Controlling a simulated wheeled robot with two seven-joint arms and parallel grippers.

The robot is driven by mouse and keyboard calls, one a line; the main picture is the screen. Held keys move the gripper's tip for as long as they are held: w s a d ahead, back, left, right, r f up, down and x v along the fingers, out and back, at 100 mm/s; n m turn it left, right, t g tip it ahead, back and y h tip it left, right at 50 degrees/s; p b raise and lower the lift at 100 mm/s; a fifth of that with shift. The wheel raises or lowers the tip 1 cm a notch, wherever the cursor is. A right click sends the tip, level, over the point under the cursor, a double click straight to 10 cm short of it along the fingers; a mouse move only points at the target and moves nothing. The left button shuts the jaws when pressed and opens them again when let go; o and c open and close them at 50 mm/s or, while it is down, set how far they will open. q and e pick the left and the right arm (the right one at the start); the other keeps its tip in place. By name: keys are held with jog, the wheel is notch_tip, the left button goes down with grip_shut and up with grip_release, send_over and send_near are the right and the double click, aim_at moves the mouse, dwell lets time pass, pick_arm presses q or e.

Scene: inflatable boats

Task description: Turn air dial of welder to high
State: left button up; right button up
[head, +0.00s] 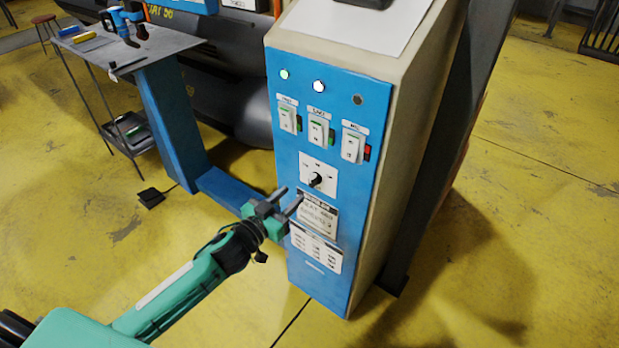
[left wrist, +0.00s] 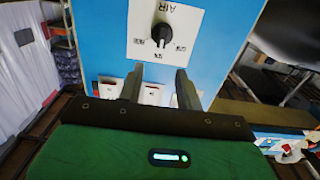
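The welder (head: 300,262) is a tall box with a blue front panel. Its air dial (head: 316,180) is a black knob on a white plate, below the row of switches. In the left wrist view the dial (left wrist: 160,36) appears upside down under the word AIR; small labels surround it, too blurred to read surely. My left gripper (head: 292,194) is in front of the panel, just below and left of the dial. In the left wrist view the gripper (left wrist: 159,76) has its fingers apart with nothing between them, short of the knob. My right gripper is out of view.
Three switches (head: 319,132) and two lit lamps (head: 319,86) sit above the dial. A label plate (head: 318,216) is below it. A small table (head: 140,60) with tools stands at the back left. The yellow floor (head: 540,250) at right is clear.

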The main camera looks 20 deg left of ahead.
aim_at(311, 178)
pick_arm(q)
jog(key=x, duration=0.8)
jog(key=shift+w+d+f+p, duration=0.1)
jog(key=shift+w+p, duration=0.2)
jog(key=shift+p, duration=0.1)
jog(key=shift+c, duration=0.2)
jog(key=c, duration=0.7)
jog(key=shift+s, duration=0.1)
grip_shut()
